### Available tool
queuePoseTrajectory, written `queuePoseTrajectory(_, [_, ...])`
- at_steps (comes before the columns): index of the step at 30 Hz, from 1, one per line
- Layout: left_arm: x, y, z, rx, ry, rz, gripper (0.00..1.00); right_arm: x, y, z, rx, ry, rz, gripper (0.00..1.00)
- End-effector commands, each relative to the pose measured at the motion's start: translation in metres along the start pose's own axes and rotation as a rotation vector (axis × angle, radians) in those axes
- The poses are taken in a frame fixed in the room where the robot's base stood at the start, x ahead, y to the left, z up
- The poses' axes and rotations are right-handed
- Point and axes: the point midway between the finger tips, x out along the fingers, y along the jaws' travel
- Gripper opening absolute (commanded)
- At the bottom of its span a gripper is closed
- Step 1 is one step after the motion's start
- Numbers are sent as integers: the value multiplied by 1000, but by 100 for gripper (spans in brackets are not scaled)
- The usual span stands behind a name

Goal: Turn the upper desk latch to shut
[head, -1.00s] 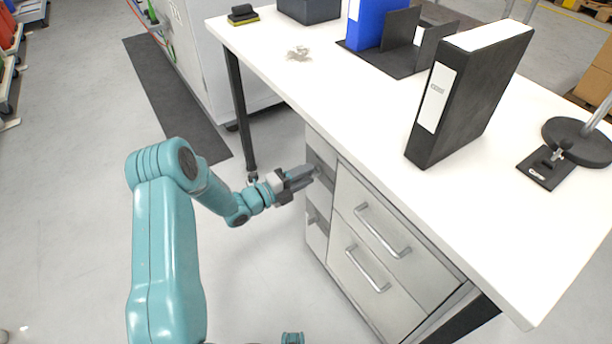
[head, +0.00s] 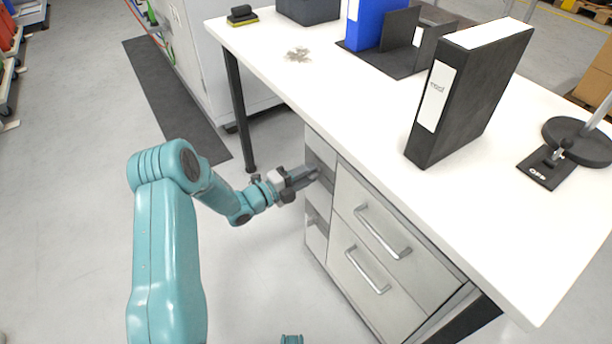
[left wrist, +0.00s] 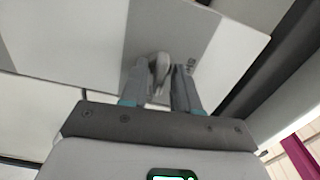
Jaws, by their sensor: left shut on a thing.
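The upper desk latch (left wrist: 159,66) is a small light-grey handle on a darker grey band of the desk's drawer front, seen in the left wrist view. My left gripper (left wrist: 160,82) has its two grey fingers on either side of it and is shut on it. In the head view my left gripper (head: 309,176) reaches the upper part of the narrow side front of the drawer unit, and its fingers mostly hide the latch. A second grey band (head: 316,222) sits lower on the same front.
The white desk top (head: 330,110) overhangs the drawer unit (head: 368,235), which has two bar handles. A black binder (head: 470,90) stands on the desk near the front edge. A dark desk leg (head: 240,115) stands left of my gripper.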

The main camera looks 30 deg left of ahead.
Motion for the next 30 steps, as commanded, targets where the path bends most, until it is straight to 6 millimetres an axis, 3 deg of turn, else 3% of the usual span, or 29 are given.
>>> queuePoseTrajectory(12, [0,2,0,-358,-1,0,0,15,8,-4,11,10,1,0])
queuePoseTrajectory(30, [-1,1,0,-928,-2,1,0,20,11,-6,16,16,2,0])
